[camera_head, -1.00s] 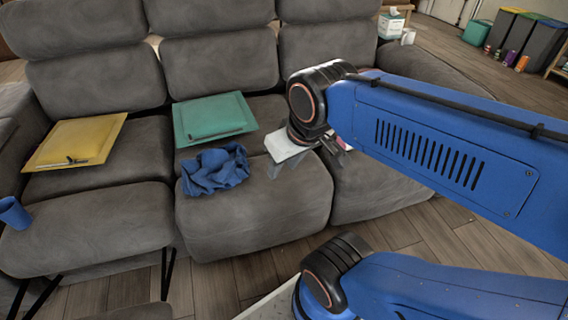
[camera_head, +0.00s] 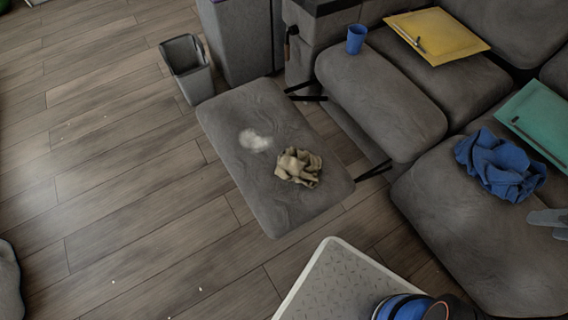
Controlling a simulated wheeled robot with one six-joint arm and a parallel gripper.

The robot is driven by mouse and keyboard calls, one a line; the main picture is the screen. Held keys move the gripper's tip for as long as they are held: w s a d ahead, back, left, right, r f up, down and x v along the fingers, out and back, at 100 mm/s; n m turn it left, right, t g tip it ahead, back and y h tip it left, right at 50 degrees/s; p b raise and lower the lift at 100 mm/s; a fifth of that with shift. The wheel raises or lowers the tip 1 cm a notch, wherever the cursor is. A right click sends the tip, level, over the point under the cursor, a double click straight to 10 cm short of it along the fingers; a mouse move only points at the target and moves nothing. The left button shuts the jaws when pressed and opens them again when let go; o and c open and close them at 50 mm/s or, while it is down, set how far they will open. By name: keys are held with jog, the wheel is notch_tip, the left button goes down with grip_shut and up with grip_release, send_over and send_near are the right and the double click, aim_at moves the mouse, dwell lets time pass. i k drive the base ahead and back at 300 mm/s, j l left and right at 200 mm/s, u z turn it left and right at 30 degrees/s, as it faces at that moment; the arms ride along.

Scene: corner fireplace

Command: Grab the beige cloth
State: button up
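The beige cloth (camera_head: 298,166) lies crumpled on the raised grey footrest (camera_head: 240,120) of the sofa, near the middle of the view. A white fluffy patch (camera_head: 255,141) is on the footrest just left of it. Grey fingertips of my gripper (camera_head: 550,224) show at the right edge, over the sofa seat beside a blue cloth (camera_head: 500,166). They are far to the right of the beige cloth. The rest of my gripper is cut off by the frame, so I cannot tell its opening.
A grey bin (camera_head: 188,68) stands on the floor behind the footrest. The wooden floor (camera_head: 120,210) at left is mostly clear.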

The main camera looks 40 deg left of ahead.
aim_at(293, 164)
jog(key=u, duration=1.45)
jog(key=k+j, duration=0.15)
jog(key=j, duration=0.15)
jog(key=k+j, duration=0.15)
jog(key=j, duration=0.2)
jog(key=k+j+u, duration=0.1)
jog(key=k+j, duration=0.1)
jog(key=j, duration=0.1)
